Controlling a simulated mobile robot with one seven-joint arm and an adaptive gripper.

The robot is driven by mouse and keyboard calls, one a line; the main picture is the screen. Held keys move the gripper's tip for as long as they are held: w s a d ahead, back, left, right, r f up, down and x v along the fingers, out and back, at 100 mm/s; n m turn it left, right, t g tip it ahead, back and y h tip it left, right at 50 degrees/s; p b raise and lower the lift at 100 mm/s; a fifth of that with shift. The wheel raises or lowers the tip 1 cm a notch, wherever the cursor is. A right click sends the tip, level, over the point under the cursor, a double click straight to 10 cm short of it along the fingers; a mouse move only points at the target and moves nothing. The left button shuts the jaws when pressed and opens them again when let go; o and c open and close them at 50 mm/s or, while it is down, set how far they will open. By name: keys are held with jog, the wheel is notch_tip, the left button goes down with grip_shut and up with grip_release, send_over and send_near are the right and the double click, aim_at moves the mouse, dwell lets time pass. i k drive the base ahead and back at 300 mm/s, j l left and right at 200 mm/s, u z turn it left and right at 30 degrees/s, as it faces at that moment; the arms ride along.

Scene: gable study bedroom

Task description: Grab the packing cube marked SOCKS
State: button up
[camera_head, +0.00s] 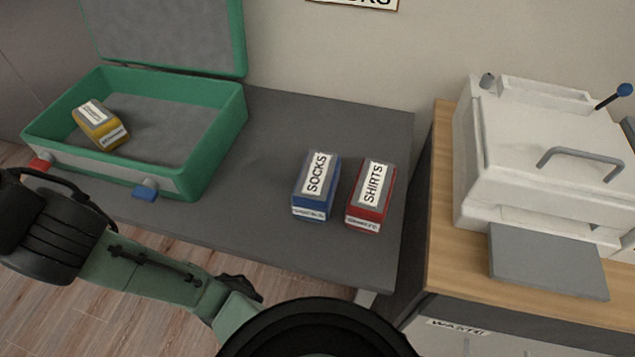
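The blue packing cube marked SOCKS (316,187) sits upright on the dark grey table (262,215), right of its middle. The red packing cube marked SHIRTS (371,196) stands just to its right with a narrow gap. My arm shows at the lower left, in front of the table and apart from both cubes. My gripper is not clearly visible, and I cannot make out any fingers.
An open green suitcase (225,132) stands at the table's left with a yellow packing cube (101,126) inside. A white machine (540,165) with a handle sits on a wooden-topped cabinet (443,225) at the right. The table between suitcase and cubes is clear.

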aim_at(312, 197)
jog(key=j, duration=2.05)
jog(key=j+z, duration=0.2)
jog(key=j, duration=0.3)
jog(key=k+j+z, duration=0.25)
jog(key=j, duration=0.25)
jog(key=i+z, duration=0.15)
jog(key=z, duration=0.25)
jog(key=i+z, duration=0.15)
jog(key=z, duration=0.3)
jog(key=i+j+z, duration=0.15)
jog(key=z, duration=0.25)
jog(key=i+j, duration=0.1)
